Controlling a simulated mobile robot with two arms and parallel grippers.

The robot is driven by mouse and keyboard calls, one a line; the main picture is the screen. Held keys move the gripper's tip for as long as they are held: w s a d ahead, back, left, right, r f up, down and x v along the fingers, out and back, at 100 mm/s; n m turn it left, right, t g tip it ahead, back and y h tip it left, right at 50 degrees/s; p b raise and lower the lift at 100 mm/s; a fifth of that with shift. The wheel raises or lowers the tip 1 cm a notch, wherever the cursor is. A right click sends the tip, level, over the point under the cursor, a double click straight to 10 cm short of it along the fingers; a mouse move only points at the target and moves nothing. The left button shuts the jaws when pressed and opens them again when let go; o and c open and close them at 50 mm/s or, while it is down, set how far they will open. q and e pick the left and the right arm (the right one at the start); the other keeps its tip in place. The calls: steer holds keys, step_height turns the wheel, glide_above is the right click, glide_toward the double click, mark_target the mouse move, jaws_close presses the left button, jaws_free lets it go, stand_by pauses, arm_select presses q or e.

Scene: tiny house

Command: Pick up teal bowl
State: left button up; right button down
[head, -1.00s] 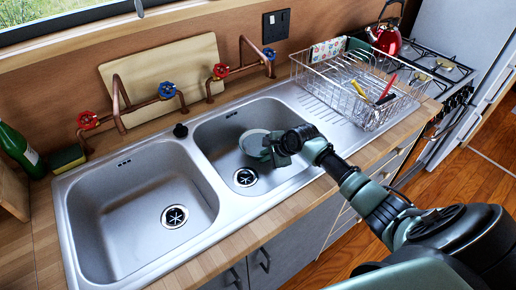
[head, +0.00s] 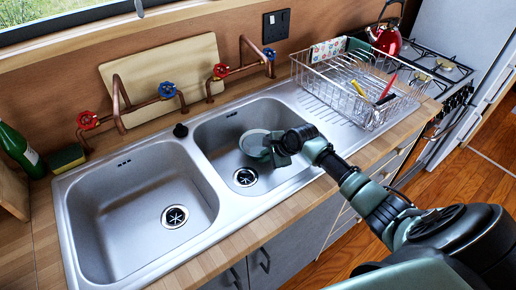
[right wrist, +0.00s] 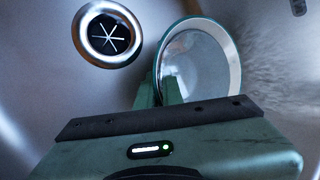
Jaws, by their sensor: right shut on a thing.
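The teal bowl (head: 254,143) is in the right basin of the sink in the head view, with its pale inside showing. In the right wrist view the bowl (right wrist: 205,62) has a teal rim and lies beyond the fingers, a little right of the middle. My right gripper (head: 273,150) reaches into the basin from the right and is shut on the bowl's near side. Its fingers (right wrist: 164,88) overlap the bowl's left edge in the right wrist view. Whether the bowl touches the basin floor is unclear. My left gripper is not in view.
The right basin's drain (head: 245,177) is beside the bowl. The empty left basin (head: 130,205) is to the left. A wire dish rack (head: 345,92) stands right of the basin. Copper pipes with red and blue taps (head: 221,71) run behind the sink.

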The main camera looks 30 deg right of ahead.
steer(key=shift+w+d, duration=0.1)
steer(key=shift+r, duration=0.2)
steer(key=shift+r, duration=0.4)
step_height(320, 180, up, 19)
steer(key=shift+f, duration=0.15)
stand_by(1.0)
